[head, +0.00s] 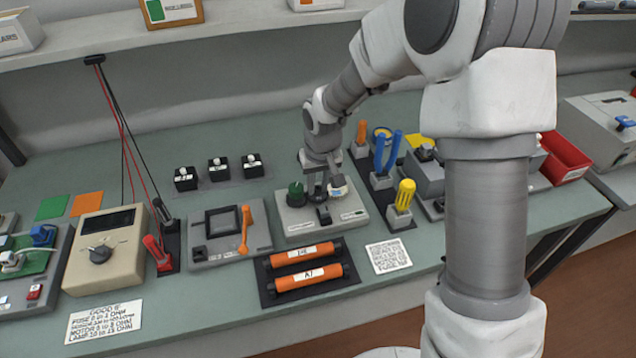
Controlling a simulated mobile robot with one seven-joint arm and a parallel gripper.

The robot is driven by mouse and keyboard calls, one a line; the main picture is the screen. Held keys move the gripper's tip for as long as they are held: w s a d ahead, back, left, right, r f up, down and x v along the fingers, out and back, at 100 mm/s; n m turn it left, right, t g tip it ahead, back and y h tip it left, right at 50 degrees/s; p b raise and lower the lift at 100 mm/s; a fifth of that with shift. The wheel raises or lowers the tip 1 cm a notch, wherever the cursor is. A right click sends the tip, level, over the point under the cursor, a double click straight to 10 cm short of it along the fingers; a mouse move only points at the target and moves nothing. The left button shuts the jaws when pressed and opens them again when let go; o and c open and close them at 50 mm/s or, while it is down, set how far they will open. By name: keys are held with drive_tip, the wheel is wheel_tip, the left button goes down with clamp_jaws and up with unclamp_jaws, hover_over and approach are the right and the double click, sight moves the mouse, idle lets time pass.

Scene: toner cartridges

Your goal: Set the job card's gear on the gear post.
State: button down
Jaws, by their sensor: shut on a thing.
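My gripper (320,190) points down over a grey device (290,226) in the middle of the bench. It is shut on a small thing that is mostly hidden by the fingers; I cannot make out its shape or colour. A small pale part (338,188) shows just right of the fingers. A black part (323,215) sits on the device's front. I cannot tell which part is the gear post, nor whether the held thing touches the device. Printed cards lie at right (389,257) and front left (103,322).
Two orange cartridges (308,253) lie on a black tray in front. Left are a grey unit with an orange handle (244,230), a meter (106,250) and several black blocks (218,168). Right stand a yellow-handled tool (404,195), blue-handled pliers (388,152) and a red bin (566,160).

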drive_tip(key=shift+f+b, duration=0.4)
drive_tip(key=shift+f, duration=0.3)
drive_tip(key=shift+f, duration=0.1)
idle(1.0)
drive_tip(key=c, duration=0.6)
unclamp_jaws()
drive_tip(key=shift+c, duration=0.2)
drive_tip(key=s+d+r+p, duration=0.1)
drive_tip(key=s+r, duration=0.2)
drive_tip(key=r, duration=1.4)
drive_tip(key=shift+s+p, duration=0.15)
drive_tip(key=shift+p, duration=0.15)
drive_tip(key=shift+r, duration=0.1)
